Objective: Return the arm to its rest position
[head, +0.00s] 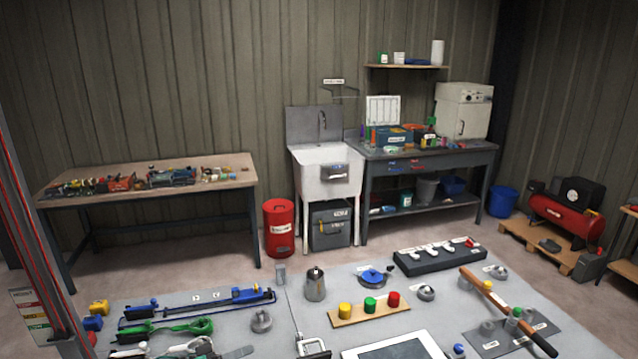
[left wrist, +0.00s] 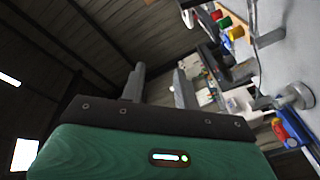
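My left gripper (left wrist: 159,72) shows in the left wrist view, with its two grey fingers standing apart above the green and black gripper body. The gap between the fingers is empty, and the dark ceiling and room show behind it. The fingers touch nothing that I can see. In the head view I cannot clearly make out the left gripper. My right gripper is not in view.
Behind stand a sink (head: 327,172) and benches. A red-lined post (head: 35,240) rises at left.

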